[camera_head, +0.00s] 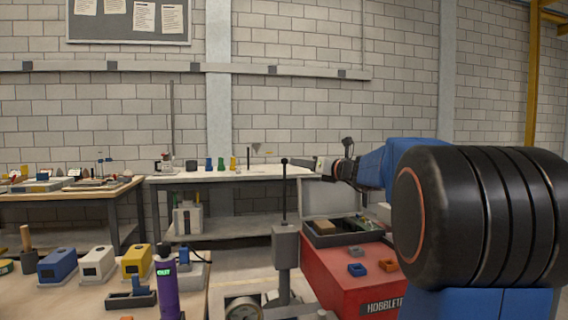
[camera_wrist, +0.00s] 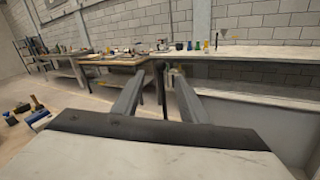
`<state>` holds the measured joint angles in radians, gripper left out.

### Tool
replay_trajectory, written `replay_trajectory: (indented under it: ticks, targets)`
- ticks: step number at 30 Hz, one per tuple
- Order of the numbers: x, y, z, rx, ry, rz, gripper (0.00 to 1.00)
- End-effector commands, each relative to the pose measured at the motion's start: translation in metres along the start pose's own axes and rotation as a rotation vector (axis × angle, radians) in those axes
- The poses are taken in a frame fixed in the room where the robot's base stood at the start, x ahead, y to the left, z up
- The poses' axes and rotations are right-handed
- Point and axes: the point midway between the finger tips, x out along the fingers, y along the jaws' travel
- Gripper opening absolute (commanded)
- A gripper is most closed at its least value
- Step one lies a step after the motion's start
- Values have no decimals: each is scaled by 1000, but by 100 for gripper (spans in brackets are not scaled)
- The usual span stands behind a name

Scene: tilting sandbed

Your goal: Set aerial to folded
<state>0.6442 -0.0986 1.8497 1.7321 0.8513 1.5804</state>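I cannot tell for certain which thing is the aerial. An upright dark rod with a round black knob (camera_head: 284,190) rises from a grey box (camera_head: 286,247) in the head view. A tall thin grey rod (camera_head: 172,120) also stands upright on the back bench. My gripper (camera_head: 322,166) is at the end of my arm, to the right of the knobbed rod in the picture; the depth between them is unclear.
A red cabinet (camera_head: 345,275) with an open-lidded case and small blue and orange blocks is below my arm. A near table holds blue, white and yellow boxes and a purple can (camera_head: 167,285). The back bench (camera_head: 215,176) carries small coloured bottles. Bare floor shows between the tables.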

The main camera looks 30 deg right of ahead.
Motion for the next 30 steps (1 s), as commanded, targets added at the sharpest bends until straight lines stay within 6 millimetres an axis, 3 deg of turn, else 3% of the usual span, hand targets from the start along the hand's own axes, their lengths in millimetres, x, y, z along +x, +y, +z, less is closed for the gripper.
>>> replay_trajectory:
  ticks: [15,21,30]
  targets:
    - [87,0,-1,1,0,1,39]
    - [101,-1,-1,1,0,-1,39]
    - [104,0,0,0,0,-1,39]
